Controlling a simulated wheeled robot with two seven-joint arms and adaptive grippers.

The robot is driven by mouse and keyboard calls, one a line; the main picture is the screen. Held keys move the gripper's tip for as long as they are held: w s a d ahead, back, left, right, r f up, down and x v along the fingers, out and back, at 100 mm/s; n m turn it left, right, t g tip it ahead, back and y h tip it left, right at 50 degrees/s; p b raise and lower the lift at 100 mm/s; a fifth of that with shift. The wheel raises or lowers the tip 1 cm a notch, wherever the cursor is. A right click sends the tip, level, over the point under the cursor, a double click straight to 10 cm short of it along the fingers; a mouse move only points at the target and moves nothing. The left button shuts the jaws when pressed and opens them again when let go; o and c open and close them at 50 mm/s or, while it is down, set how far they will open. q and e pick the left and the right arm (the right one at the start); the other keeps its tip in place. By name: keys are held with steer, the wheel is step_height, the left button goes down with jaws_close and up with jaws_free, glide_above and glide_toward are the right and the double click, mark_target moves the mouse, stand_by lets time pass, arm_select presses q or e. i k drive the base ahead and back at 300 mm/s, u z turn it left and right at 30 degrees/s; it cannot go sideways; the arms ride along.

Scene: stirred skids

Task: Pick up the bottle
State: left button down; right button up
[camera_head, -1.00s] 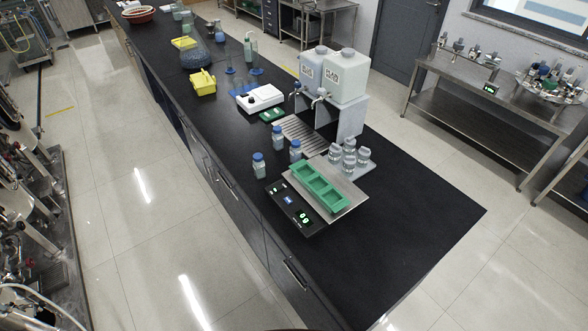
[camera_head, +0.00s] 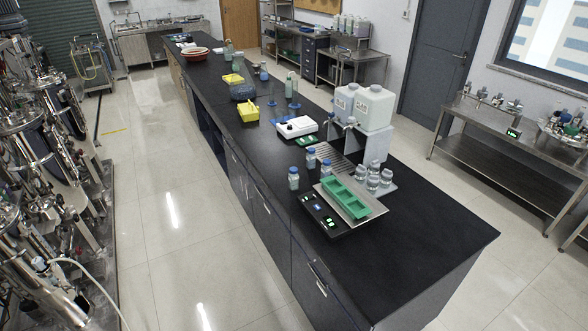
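A small clear bottle with a blue cap (camera_head: 294,181) stands upright on the black bench (camera_head: 425,240), left of the green tray. A second blue-capped bottle (camera_head: 311,160) stands behind it, and a third blue-capped bottle (camera_head: 326,171) stands beside the metal drain plate. The frames do not show which one the task means. Several clear glass jars (camera_head: 374,181) stand together on a pale pad right of the green tray. Neither of my grippers is in view.
Two white jugs (camera_head: 372,108) with taps stand behind. A white instrument (camera_head: 297,127) and a yellow box (camera_head: 248,111) sit farther back. The bench's near right end and left floor are clear.

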mark_target(326, 171)
steer(key=u, duration=0.75)
steer(key=i, duration=1.3)
steer(key=z, duration=0.15)
